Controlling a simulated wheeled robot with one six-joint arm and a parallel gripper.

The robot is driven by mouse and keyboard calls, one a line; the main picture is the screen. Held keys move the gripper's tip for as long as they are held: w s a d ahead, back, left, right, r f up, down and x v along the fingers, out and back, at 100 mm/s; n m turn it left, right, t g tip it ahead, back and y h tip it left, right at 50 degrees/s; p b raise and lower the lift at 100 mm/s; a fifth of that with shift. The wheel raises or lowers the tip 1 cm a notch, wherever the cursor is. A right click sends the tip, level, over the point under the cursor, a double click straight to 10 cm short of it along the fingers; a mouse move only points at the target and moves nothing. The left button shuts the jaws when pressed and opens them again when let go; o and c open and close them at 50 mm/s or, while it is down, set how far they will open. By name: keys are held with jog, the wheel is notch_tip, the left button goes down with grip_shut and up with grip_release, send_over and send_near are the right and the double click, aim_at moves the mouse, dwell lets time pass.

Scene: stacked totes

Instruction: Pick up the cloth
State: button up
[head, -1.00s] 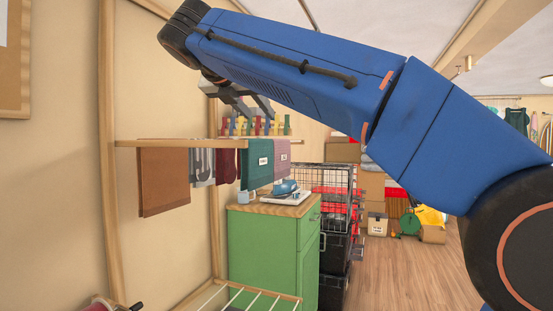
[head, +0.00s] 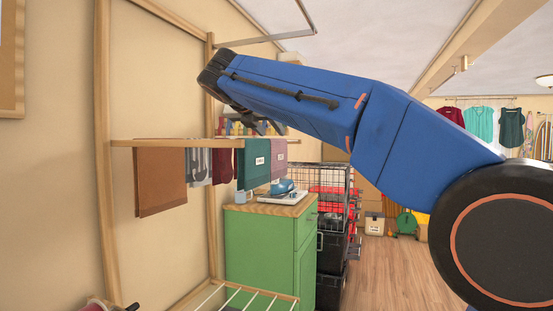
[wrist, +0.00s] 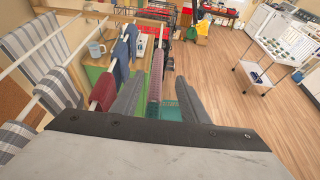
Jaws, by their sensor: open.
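Which one the task means, I cannot tell. My gripper (head: 262,126) is just above the shelf, partly hidden by my arm. In the wrist view my gripper (wrist: 159,80) is open, with a mauve cloth (wrist: 156,72) and a teal cloth (wrist: 163,112) showing between its fingers. I see no grip on either.
A green cabinet (head: 262,250) below bears a blue iron (head: 283,187). A wire crate (head: 320,178) stands behind. A light blue mug (wrist: 96,49) shows in the wrist view. Floor at right is open.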

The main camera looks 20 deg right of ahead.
send_over(277, 158)
jog(key=shift+w+a+f, duration=0.25)
jog(key=shift+f, duration=0.25)
jog(key=shift+w+a+f, duration=0.2)
jog(key=shift+f, duration=0.3)
jog(key=shift+c, duration=0.6)
grip_shut()
